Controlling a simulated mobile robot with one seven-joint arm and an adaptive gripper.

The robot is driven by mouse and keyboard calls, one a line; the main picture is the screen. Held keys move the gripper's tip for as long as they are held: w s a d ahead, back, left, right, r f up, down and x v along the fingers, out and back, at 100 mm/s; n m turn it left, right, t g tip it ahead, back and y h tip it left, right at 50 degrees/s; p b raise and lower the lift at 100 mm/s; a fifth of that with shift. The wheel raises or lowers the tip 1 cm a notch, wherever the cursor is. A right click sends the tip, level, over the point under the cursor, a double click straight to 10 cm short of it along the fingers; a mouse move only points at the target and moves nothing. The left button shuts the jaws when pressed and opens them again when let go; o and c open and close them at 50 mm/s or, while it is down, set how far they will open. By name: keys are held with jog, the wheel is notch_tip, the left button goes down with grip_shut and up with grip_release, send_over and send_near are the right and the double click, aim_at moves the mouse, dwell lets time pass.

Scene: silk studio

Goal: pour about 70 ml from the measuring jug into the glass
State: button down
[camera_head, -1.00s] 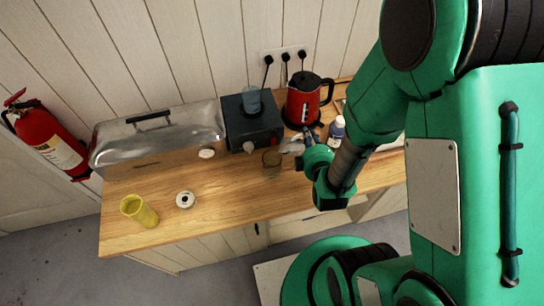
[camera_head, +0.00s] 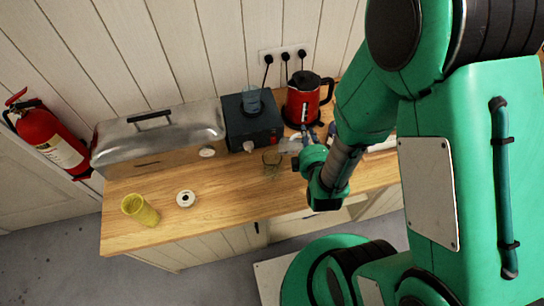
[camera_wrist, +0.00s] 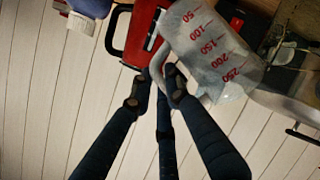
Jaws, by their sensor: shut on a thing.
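The clear measuring jug (camera_wrist: 212,48) has red markings and fills the upper middle of the wrist view. In the head view the jug (camera_head: 290,145) is small and partly hidden by my gripper. My gripper (camera_wrist: 164,88) is shut on the jug's handle; it also shows in the head view (camera_head: 305,150). The jug looks tilted, but its liquid level is not clear. The glass (camera_head: 271,161) stands on the wooden worktop, just left of the jug in the head view. I cannot tell whether the jug's lip is over the glass.
A red kettle (camera_head: 303,100) and a dark machine with a blue container (camera_head: 252,120) stand behind the glass. The front middle of the worktop (camera_head: 230,205) is clear.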

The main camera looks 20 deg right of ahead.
jog(key=shift+s+a+r+n+h+p, duration=0.1)
jog(key=shift+a+r+n+h+p, duration=0.45)
jog(key=shift+a+r+n, duration=0.2)
dwell(1.2)
jog(key=shift+d, duration=0.1)
jog(key=shift+d+f+m+y+b, duration=0.35)
jog(key=shift+d+f+m+b, duration=0.3)
jog(key=shift+f, duration=0.1)
jog(key=shift+d+f+m+y+b, duration=0.4)
jog(key=shift+f+m+b, duration=0.25)
jog(key=shift+f, duration=0.15)
jog(key=shift+a, duration=0.1)
jog(key=shift+w+f+y, duration=0.1)
jog(key=shift+w+y, duration=0.1)
jog(key=shift+y, duration=0.1)
jog(key=shift+w+d+f+m+g+y+b, duration=0.15)
jog(key=shift+d+f+m+y+b, duration=0.15)
jog(key=shift+d+f+m+b, duration=0.25)
jog(key=shift+s+d+f+m+g+y+b, duration=0.15)
jog(key=shift+d+f+m+y+b, duration=0.2)
jog(key=shift+f+b, duration=0.35)
jog(key=shift+f, duration=0.25)
